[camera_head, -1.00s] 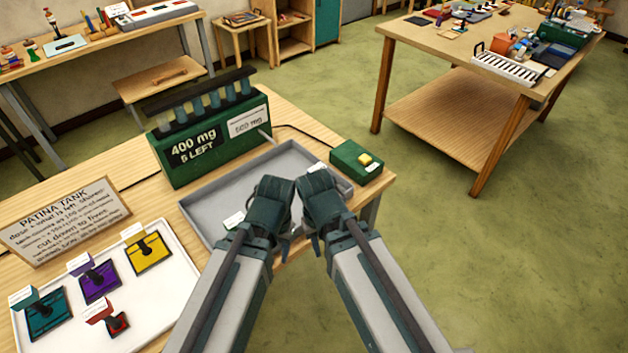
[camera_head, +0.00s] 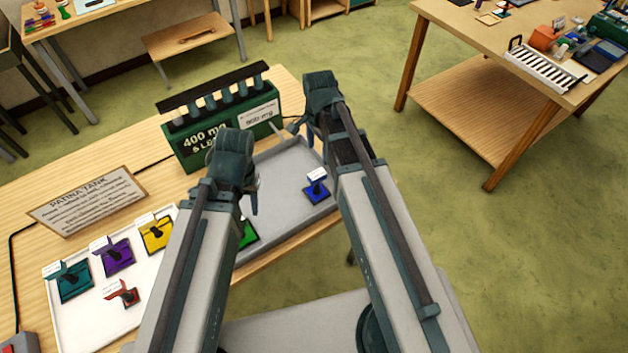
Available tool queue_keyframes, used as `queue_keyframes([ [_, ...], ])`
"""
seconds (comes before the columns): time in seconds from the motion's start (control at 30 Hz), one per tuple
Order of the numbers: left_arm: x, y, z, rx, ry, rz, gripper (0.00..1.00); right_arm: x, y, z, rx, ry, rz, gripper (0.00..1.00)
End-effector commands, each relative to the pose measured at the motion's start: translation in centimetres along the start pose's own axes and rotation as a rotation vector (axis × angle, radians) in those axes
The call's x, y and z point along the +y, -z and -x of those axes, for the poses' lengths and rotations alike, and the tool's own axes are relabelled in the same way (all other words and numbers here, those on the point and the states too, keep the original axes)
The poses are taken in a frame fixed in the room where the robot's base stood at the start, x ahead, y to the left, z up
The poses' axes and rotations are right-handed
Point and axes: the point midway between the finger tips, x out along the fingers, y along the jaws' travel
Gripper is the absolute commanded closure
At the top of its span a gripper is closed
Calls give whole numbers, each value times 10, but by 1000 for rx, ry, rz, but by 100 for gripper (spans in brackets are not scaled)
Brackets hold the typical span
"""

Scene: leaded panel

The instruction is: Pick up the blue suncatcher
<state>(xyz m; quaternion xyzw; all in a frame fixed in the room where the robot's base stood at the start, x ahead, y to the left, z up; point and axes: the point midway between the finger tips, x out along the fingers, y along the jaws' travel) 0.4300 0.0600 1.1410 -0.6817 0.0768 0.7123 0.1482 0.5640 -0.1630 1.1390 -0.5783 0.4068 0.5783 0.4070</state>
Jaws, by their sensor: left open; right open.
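The blue suncatcher (camera_head: 317,197), a small dark square with a raised blue knob and a white tag, lies on the right part of the grey tray (camera_head: 283,165). My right gripper (camera_head: 303,122) is open and empty, beyond the suncatcher on the far side and apart from it. My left gripper (camera_head: 252,200) is open, over the left part of the tray, left of the blue suncatcher. A green piece (camera_head: 248,236) lies near the tray's front left, partly hidden by my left arm.
A green tank (camera_head: 190,150) with a row of tubes stands behind the tray. A white board (camera_head: 80,318) at left holds teal (camera_head: 72,284), purple (camera_head: 115,259), yellow (camera_head: 157,236) and red (camera_head: 123,295) pieces. A sign (camera_head: 88,200) stands behind it. Another table (camera_head: 450,40) is at right.

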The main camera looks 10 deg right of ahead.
Motion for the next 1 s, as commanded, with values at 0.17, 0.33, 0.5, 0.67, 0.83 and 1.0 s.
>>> queue_keyframes([
  [0.17,1,1,-16,1,0,1,50,0,0,-16,0,0,2,22],
  [0.33,4,3,-39,2,0,3,50,0,0,-39,0,0,3,22],
  [0.5,6,4,-63,2,1,-3,50,0,0,-64,0,0,3,22],
  [0.67,7,5,-82,2,2,-8,50,-1,0,-83,0,0,4,22],
  [0.83,8,6,-86,2,3,-10,50,-1,0,-87,0,0,4,22],
  [1.0,8,6,-88,2,3,-11,50,-1,0,-88,0,0,4,22],
])
